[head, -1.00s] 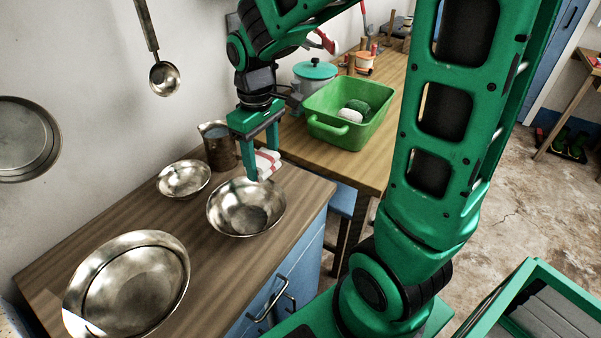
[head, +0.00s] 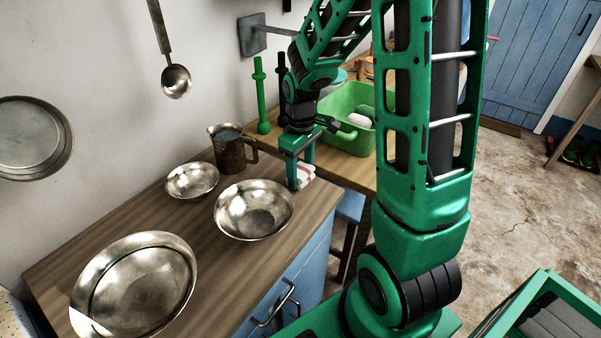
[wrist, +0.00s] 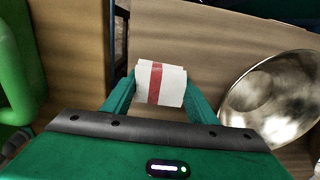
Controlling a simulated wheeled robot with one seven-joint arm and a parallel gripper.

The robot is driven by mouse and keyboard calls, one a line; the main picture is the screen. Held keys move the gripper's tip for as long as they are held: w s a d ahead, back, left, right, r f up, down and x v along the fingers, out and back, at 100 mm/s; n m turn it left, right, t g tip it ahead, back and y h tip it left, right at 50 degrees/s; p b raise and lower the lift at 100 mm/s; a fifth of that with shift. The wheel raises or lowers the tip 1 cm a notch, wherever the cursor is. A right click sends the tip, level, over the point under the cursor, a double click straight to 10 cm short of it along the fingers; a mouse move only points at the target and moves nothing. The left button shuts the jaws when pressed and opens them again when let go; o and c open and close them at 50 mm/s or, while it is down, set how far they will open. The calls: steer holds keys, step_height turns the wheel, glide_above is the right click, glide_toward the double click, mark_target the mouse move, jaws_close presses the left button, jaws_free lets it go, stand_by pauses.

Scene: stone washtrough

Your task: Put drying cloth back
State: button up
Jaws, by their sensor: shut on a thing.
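The drying cloth (wrist: 160,84) is white with a red stripe and looks folded into a small block. My gripper (wrist: 160,98) is shut on it, one finger on each side. In the head view the cloth (head: 304,173) shows partly behind my gripper (head: 298,180), near the right back end of the wooden counter. It is just right of the metal bowls. I cannot tell how high the cloth is above the counter.
A metal bowl (head: 254,211) is close to the left of my gripper, with a smaller bowl (head: 192,181), a jug (head: 232,150) and a large basin (head: 133,284) beyond. A green tub (head: 345,105) stands on the table behind. A gap separates counter and table.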

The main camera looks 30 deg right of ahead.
mark_target(301, 169)
steer(key=shift+f, duration=0.25)
steer(key=shift+f, duration=0.1)
steer(key=o, duration=1)
step_height(301, 169, up, 12)
steer(key=s+d+m, duration=0.2)
steer(key=s+m, duration=0.3)
steer(key=s, duration=0.7)
steer(key=s+d+r+m, duration=0.1)
steer(key=s+m, duration=0.4)
steer(key=s, duration=0.6)
steer(key=shift+s+d+r+m, duration=0.15)
steer(key=shift+s+d+m, duration=0.25)
steer(key=shift+d, duration=0.35)
